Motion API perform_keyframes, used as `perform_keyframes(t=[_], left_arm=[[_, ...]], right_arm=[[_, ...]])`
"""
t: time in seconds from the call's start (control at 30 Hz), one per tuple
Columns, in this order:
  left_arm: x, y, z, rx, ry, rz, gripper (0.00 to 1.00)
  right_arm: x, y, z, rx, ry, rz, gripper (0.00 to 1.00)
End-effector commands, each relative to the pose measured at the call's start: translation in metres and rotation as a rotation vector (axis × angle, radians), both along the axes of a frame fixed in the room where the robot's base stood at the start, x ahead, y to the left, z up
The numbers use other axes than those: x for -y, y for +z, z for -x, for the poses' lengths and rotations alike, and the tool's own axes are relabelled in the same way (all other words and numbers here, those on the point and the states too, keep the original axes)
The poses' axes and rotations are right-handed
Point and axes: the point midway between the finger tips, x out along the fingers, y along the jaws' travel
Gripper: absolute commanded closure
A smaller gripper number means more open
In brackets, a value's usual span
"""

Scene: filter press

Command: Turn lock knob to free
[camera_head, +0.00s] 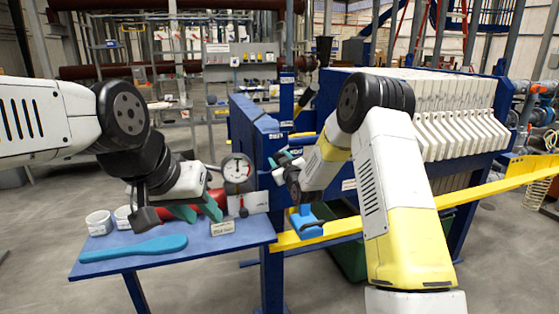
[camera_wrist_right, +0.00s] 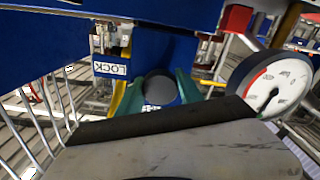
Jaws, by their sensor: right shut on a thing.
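The lock knob (camera_wrist_right: 160,89) shows in the right wrist view as a dark round knob on the blue press frame. A white LOCK label (camera_wrist_right: 110,69) is beside it. My right gripper (camera_wrist_right: 160,92) has its green fingers on both sides of the knob and is shut on it. In the head view my right gripper (camera_head: 287,158) is at the blue frame post, and the knob is hard to make out there. My left gripper (camera_head: 196,211) hangs low over the blue side table, its teal fingers apart and seemingly empty.
A pressure gauge (camera_head: 237,168) stands left of the right gripper. A yellow rail (camera_head: 350,225) runs below my right arm. The filter plates (camera_head: 440,110) stand behind it.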

Motion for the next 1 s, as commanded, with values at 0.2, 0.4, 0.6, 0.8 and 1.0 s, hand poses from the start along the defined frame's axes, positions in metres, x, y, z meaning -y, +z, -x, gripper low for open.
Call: perform_keyframes(t=[0.2,0.4,0.6,0.8,1.0], left_arm=[[0.0000,0.0000,0.0000,0.000,0.000,0.000,0.64],[0.0000,0.0000,0.0000,0.000,0.000,0.000,0.64],[0.0000,0.0000,0.0000,0.000,0.000,0.000,0.64],[0.0000,0.0000,0.0000,0.000,0.000,0.000,0.64],[0.0000,0.0000,0.0000,0.000,0.000,0.000,0.64]], right_arm=[[-0.0011,0.0007,0.0003,0.065,0.002,0.195,0.97],[-0.0011,0.0007,0.0003,0.124,0.002,0.377,0.97],[-0.0010,0.0003,0.0002,0.182,0.002,0.556,0.97],[-0.0012,0.0001,0.0003,0.235,0.003,0.723,0.97],[-0.0007,0.0001,0.0002,0.278,0.002,0.854,0.97]])
